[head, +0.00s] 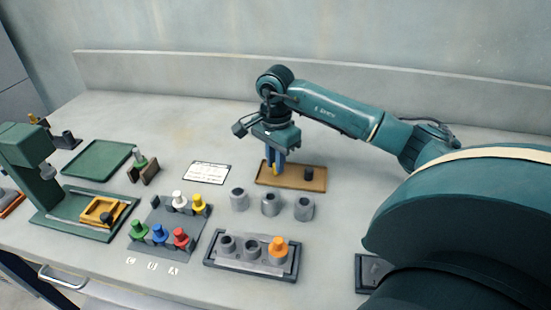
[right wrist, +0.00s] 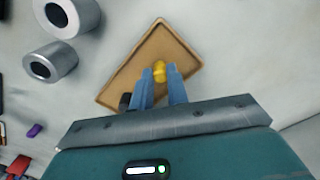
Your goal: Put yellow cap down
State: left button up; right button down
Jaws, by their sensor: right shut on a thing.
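My right gripper (head: 276,168) is shut on the yellow cap (head: 275,170), over the left part of the tan tray (head: 311,186). In the right wrist view the yellow cap (right wrist: 159,71) shows between the blue fingertips (right wrist: 160,76), with the tray (right wrist: 128,75) behind it. I cannot tell whether the cap touches the tray floor. A small black piece (head: 309,173) stands in the tray's right part. My left gripper is not in view.
Grey hollow cylinders (head: 270,204) stand in front of the tray. A dark rack (head: 228,262) holds grey cylinders and an orange-topped one (head: 278,247). A grey rack (head: 159,216) carries coloured pegs. A white card (head: 207,173) lies left of the tray; a green press (head: 30,175) stands far left.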

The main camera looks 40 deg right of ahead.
jog(key=shift+f, duration=0.2)
jog(key=c, duration=1.4)
grip_release()
jog(key=shift+o, duration=0.2)
jog(key=shift+r, duration=0.25)
notch_tip(320, 180, up, 12)
